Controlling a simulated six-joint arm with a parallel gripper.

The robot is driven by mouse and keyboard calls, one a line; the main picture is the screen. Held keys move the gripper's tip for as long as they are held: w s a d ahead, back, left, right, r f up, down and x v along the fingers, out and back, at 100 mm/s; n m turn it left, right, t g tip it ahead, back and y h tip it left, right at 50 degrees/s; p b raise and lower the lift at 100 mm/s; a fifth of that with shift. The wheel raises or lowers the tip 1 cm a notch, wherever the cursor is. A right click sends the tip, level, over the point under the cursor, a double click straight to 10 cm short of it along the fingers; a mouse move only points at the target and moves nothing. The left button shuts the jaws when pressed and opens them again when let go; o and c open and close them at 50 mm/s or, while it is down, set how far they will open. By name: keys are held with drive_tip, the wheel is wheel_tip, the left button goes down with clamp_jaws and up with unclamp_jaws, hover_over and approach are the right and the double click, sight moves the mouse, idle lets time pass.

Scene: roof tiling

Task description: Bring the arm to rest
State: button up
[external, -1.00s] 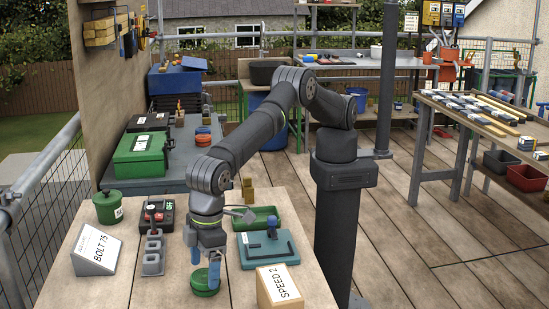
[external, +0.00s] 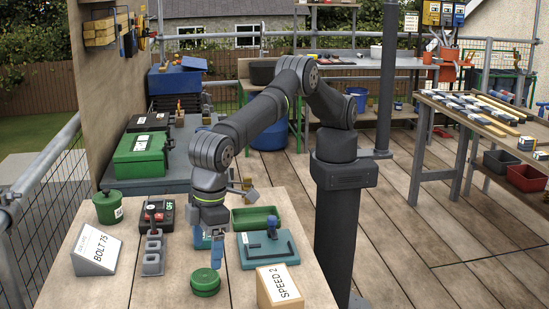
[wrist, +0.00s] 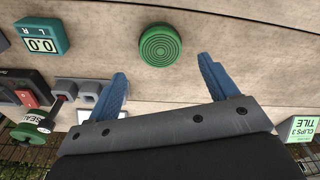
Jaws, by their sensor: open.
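My gripper (external: 208,244) hangs above the near wooden bench, its blue fingers spread with nothing between them. In the wrist view my gripper (wrist: 164,86) also shows its two blue fingers wide apart. A round green ribbed lid or puck (external: 205,282) lies on the bench near its front, below and in front of the fingers and apart from them. It also shows in the wrist view as a green disc (wrist: 160,45) beyond the fingertips.
On the bench stand a "BOLT 75" sign (external: 97,250), a green lidded pot (external: 108,208), a grey socketed block (external: 153,255), a green tray (external: 256,217), a teal plate (external: 268,249) and a "SPEED 2" block (external: 283,287). A green case (external: 140,156) sits behind.

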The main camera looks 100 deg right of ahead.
sight(205, 276)
drive_tip(key=f, duration=0.5)
drive_tip(key=w+f, duration=0.1)
drive_tip(key=f, duration=0.1)
drive_tip(key=shift+a+f, duration=0.25)
drive_tip(key=shift+f, duration=0.1)
wheel_tip(205, 276, up, 4)
drive_tip(key=w+d+r, duration=0.4)
drive_tip(key=d+r, duration=0.3)
drive_tip(key=d, duration=0.4)
wheel_tip(205, 276, up, 7)
drive_tip(key=w+d+m, duration=0.2)
drive_tip(key=w+d, duration=0.3)
drive_tip(key=d, duration=0.7)
drive_tip(key=w+d+m, duration=0.2)
drive_tip(key=w+d, duration=0.3)
drive_tip(key=d, duration=0.8)
drive_tip(key=w+d+m+h, duration=0.1)
drive_tip(key=w+d, duration=0.4)
drive_tip(key=d, duration=0.7)
drive_tip(key=shift+d+r+m, duration=0.2)
drive_tip(key=shift+d+m, duration=0.05)
drive_tip(key=shift+m, duration=0.65)
